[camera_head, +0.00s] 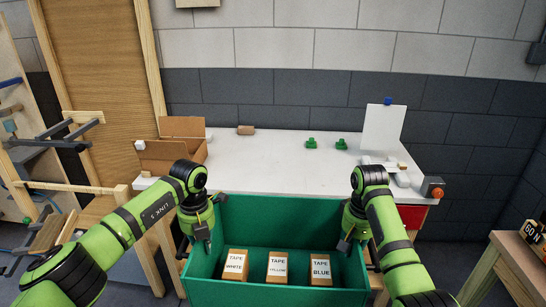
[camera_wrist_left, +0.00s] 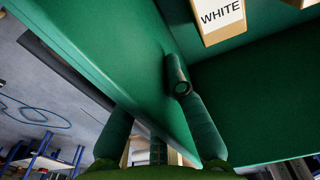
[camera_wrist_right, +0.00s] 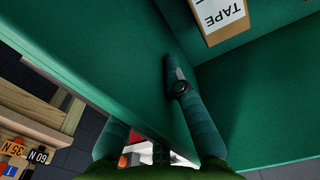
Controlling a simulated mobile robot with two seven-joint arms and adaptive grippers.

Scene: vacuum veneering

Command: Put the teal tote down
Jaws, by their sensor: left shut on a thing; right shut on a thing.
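The teal tote (camera_head: 280,290) is an open box in front of the white table in the head view. It holds three tape boxes: white (camera_head: 235,265), yellow (camera_head: 278,268) and blue (camera_head: 320,268). My left gripper (camera_head: 202,238) is shut on the tote's left wall; the wall passes between its fingers in the left wrist view (camera_wrist_left: 165,115). My right gripper (camera_head: 348,238) is shut on the right wall, which shows between its fingers in the right wrist view (camera_wrist_right: 160,115). The tote looks level. Its underside is hidden, so I cannot tell what it rests on.
The white table (camera_head: 260,160) has a clear middle. A cardboard box (camera_head: 172,150) stands at its left, two green parts (camera_head: 325,144) at the back, and a white panel (camera_head: 384,128) and red button (camera_head: 432,187) at the right. A wooden bench (camera_head: 520,265) stands at lower right.

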